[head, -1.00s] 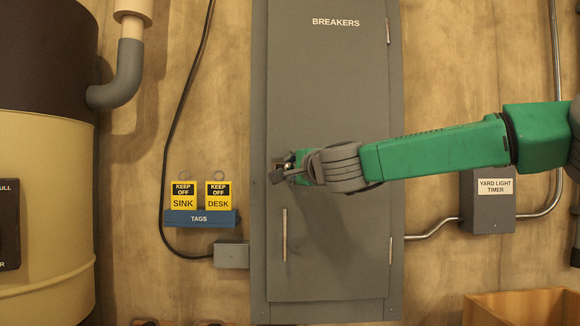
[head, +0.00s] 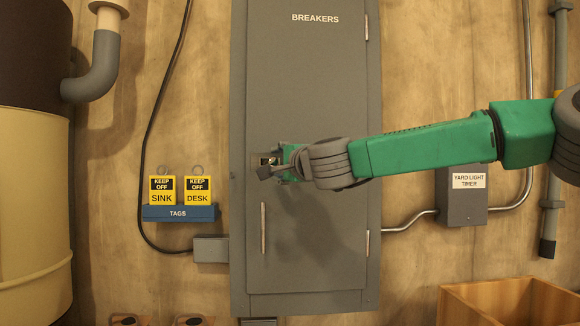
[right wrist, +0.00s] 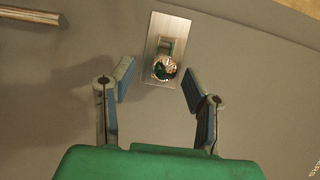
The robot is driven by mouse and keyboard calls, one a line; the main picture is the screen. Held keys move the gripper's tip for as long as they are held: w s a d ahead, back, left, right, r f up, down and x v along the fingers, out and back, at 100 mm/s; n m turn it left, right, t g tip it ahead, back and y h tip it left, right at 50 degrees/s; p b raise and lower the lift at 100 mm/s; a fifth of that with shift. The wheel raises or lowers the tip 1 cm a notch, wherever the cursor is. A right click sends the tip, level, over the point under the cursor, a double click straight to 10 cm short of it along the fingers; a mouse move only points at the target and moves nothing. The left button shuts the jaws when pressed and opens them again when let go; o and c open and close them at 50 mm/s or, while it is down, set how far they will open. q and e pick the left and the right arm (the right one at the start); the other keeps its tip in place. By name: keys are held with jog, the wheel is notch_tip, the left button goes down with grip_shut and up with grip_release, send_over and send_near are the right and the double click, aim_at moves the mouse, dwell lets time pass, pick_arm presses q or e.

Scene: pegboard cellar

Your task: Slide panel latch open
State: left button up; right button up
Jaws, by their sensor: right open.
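The grey breaker panel door (head: 305,90) is shut in its cabinet. Its latch (right wrist: 165,66) is a round shiny knob in a slot on a bright metal plate (right wrist: 165,32). In the head view the latch plate (head: 265,158) is partly covered by my right gripper (head: 270,171). In the right wrist view my right gripper (right wrist: 158,82) is open, with its fingers on either side of the knob's lower end and nothing held. The knob lies just beyond the fingertips; I cannot tell any contact. My left gripper is out of view.
A vertical bar handle (head: 263,228) is below the latch. A blue tag rack (head: 180,213) with two yellow tags hangs left. A grey timer box (head: 461,205) is right, above a wooden crate (head: 510,292). A tan tank (head: 35,200) stands far left.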

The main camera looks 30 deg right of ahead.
jog(key=s, duration=1)
jog(key=shift+a, duration=0.15)
